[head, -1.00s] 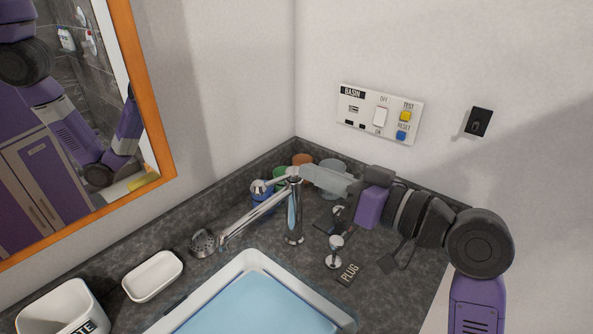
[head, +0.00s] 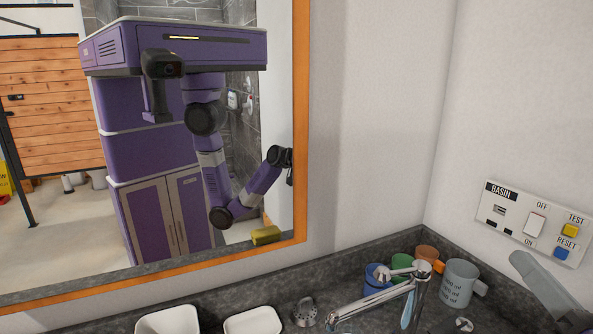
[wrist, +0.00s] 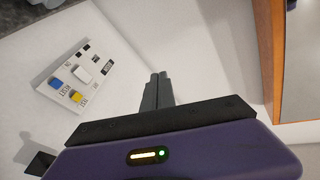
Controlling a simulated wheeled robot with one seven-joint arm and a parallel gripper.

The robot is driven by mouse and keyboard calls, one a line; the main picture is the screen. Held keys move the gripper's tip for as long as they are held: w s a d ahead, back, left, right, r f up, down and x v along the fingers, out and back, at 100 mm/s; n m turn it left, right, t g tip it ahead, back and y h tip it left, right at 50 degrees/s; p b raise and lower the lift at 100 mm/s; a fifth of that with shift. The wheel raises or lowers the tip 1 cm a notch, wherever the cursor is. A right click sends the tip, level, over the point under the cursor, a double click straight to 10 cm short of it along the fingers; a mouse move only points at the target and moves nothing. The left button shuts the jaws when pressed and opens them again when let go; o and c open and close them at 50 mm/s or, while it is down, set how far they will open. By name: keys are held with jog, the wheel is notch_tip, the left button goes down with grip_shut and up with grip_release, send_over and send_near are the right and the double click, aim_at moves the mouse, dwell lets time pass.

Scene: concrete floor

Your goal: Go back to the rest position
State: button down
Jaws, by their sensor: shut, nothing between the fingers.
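My gripper (wrist: 157,92) shows in the wrist view with its two dark grey fingers closed together and nothing between them. It points toward the white wall near the corner. In the head view only the grey fingers of my gripper (head: 540,285) show at the lower right edge, in front of the wall and below the switch panel. The rest of my arm is out of that view, but its reflection shows in the mirror.
The switch panel (head: 530,222) is on the right wall and also in the wrist view (wrist: 83,77). A mirror (head: 301,120) hangs at left. Below are the tap (head: 385,295), a grey mug (head: 458,283), blue cup (head: 377,280), and white dishes (head: 252,322) on the dark counter (head: 300,275).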

jog(key=s+a+f+m+g+h, duration=0.1)
jog(key=s+f+m+h, duration=0.2)
jog(key=s+f+h, duration=0.7)
jog(key=s+a+f+n+y, duration=0.1)
jog(key=s+a+f+y, duration=0.1)
jog(key=s+f, duration=0.1)
jog(key=s+a+f+n+g+y, duration=0.1)
jog(key=s+a+f, duration=0.2)
jog(key=s, duration=0.1)
jog(key=s+a+f+n+y, duration=0.1)
jog(key=s+a+f+y, duration=0.1)
jog(key=s+f, duration=0.1)
jog(key=shift+s+a+f+n+y, duration=0.15)
jog(key=shift+s+f+n+y, duration=0.15)
jog(key=shift+s+f+n, duration=0.1)
jog(key=s+a+f+n+g+y, duration=0.1)
jog(key=s+a+f, duration=0.1)
jog(key=s, duration=0.3)
jog(key=s+a+f+n+g+y, duration=0.2)
jog(key=s+f, duration=0.1)
jog(key=s, duration=0.2)
jog(key=shift+a+f, duration=0.3)
jog(key=c, duration=2.1)
grip_release()
